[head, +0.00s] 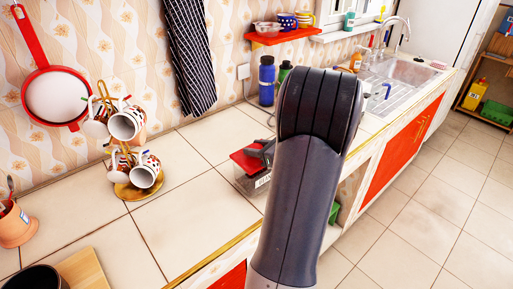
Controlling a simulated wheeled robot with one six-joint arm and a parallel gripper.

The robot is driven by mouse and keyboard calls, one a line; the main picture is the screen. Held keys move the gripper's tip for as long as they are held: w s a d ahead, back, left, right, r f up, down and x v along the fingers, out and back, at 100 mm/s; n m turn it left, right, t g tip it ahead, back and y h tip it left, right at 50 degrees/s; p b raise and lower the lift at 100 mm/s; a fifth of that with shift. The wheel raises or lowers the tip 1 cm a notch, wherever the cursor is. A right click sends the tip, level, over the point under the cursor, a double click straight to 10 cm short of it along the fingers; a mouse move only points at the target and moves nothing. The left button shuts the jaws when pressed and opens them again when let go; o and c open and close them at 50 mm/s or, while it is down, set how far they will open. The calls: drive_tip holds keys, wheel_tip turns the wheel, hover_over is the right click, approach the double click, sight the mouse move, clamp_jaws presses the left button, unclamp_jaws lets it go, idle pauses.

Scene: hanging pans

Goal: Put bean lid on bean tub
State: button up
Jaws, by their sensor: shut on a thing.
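The bean tub (246,182) is a clear box with a white label, standing on the tiled counter just left of my arm. The red bean lid (246,163) is over the top of the tub. Whether it sits flush on the rim or is slightly raised or tilted I cannot tell. My gripper (262,151) is dark and partly hidden behind my arm. It is at the lid's right side and shut on the lid. The right part of the tub and lid is hidden by my arm.
A mug stand (126,191) with several patterned mugs is on the left of the counter. A blue bottle (267,82) stands by the wall behind the tub. A sink (404,70) is at the far right. The counter between mug stand and tub is clear.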

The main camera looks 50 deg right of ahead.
drive_tip(key=shift+f+b, duration=0.85)
drive_tip(key=shift+f, duration=0.15)
idle(0.7)
drive_tip(key=o, duration=1.1)
drive_tip(key=shift+c, duration=0.2)
drive_tip(key=v, duration=1.1)
wheel_tip(320, 180, up, 6)
drive_tip(key=p, duration=0.5)
drive_tip(key=shift+w+f, duration=0.1)
